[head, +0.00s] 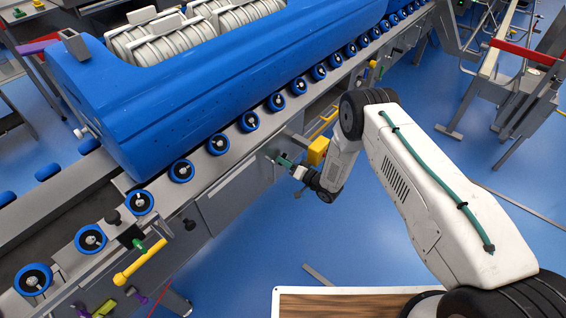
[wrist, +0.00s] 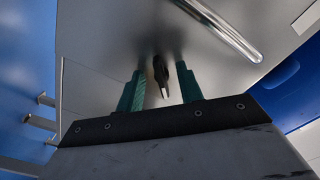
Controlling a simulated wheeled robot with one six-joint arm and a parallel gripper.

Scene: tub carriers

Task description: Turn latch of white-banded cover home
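My gripper (head: 284,161) is at the grey side panel of the roller conveyor in the head view, mostly seen from behind. In the wrist view its two green fingers (wrist: 159,72) stand apart, pointing at a smooth grey metal face (wrist: 110,50). A small dark knob or latch with a pale tip (wrist: 161,76) shows between the fingers, with a gap on each side. I cannot tell whether it is the task's latch.
A yellow block (head: 318,151) sits close to the right of my gripper. A shiny rod (wrist: 225,30) crosses the upper right of the wrist view. A large blue tub (head: 190,85) stands above on the conveyor's blue rollers (head: 249,121). Blue floor (head: 270,235) below is mostly open.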

